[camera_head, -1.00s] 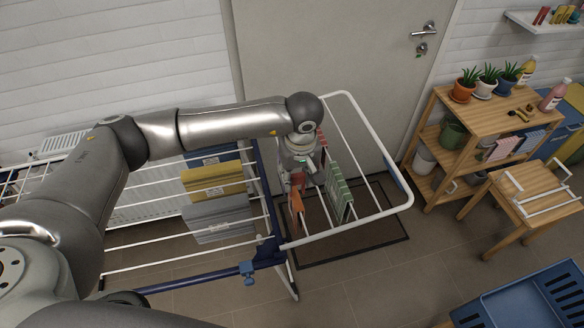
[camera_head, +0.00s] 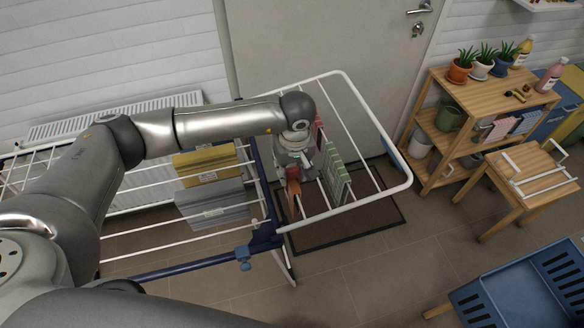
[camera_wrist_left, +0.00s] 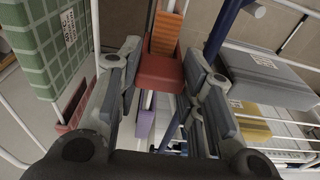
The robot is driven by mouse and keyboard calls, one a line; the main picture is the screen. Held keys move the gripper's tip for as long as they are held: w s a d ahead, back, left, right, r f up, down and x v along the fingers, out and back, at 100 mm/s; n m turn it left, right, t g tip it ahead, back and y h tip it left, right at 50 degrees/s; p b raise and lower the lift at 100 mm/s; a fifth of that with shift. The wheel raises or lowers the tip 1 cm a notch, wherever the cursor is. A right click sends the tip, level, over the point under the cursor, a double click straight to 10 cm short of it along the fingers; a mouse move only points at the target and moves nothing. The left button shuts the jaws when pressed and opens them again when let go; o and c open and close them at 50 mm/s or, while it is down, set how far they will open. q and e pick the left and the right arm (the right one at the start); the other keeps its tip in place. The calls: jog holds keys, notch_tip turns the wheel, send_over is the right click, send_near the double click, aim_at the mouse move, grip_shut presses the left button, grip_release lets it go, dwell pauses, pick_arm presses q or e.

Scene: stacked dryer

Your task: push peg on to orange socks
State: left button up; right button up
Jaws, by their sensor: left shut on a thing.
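My left gripper (camera_head: 296,160) is over the outer wing of the drying rack (camera_head: 408,166), right above the orange socks (camera_head: 293,205). In the left wrist view the ribbed orange socks (camera_wrist_left: 167,28) hang beyond the fingertips. A red blocky piece, which looks like the peg (camera_wrist_left: 160,70), sits between the fingers of the left gripper (camera_wrist_left: 162,62) and meets the near end of the socks. The fingers are closed on its sides. How far it sits over the rail and socks is hidden. My right gripper is not in view.
A green checked cloth (camera_head: 336,176) hangs close to the right of the socks, with a red cloth (camera_head: 317,130) behind. Yellow (camera_head: 205,163) and grey cloths (camera_head: 212,203) hang on the main rack. A wooden shelf (camera_head: 478,95), stool (camera_head: 525,175) and blue basket (camera_head: 520,295) stand at right.

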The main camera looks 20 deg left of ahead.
pick_arm(q)
jog(key=shift+f, duration=0.4)
jog(key=o, duration=0.8)
jog(key=shift+c, duration=0.2)
jog(key=shift+r, duration=0.15)
notch_tip(320, 180, up, 12)
jog(key=s, duration=0.1)
jog(key=shift+d, duration=0.4)
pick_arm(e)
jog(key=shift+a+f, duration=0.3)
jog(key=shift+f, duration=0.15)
pick_arm(q)
jog(key=shift+s, duration=0.15)
